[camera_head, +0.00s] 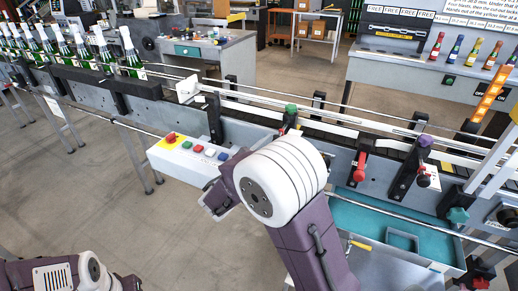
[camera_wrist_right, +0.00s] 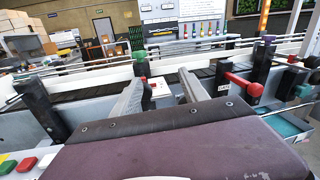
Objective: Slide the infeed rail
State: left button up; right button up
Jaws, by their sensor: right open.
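The guide rails (camera_head: 330,117) run along the conveyor from the bottles at the left toward the right. I cannot tell which of them is the infeed rail. Clamp posts hold them: one with a green knob (camera_head: 291,108), one with a red handle (camera_head: 360,165) and one with a purple knob (camera_head: 425,141). In the right wrist view the green knob (camera_wrist_right: 139,55), red handle (camera_wrist_right: 244,85) and purple knob (camera_wrist_right: 268,39) stand beyond my right gripper (camera_wrist_right: 160,88). It is open, its fingers apart and pointing at the conveyor. My left gripper is out of view.
A control box (camera_head: 190,153) with coloured buttons sits on the conveyor's front. Green bottles (camera_head: 75,50) stand on the conveyor at the left. A teal tray (camera_head: 375,222) lies below at the right. Open floor (camera_head: 60,190) is in front at the left.

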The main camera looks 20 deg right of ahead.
jog(key=w+a+f+n+t+y, duration=0.1)
jog(key=a+f+n, duration=0.1)
jog(key=a+f, duration=0.2)
jog(key=shift+m, duration=0.3)
jog(key=x, duration=0.9)
jog(key=shift+r+b, duration=0.25)
jog(key=shift+b, duration=0.05)
grip_shut()
dwell(0.4)
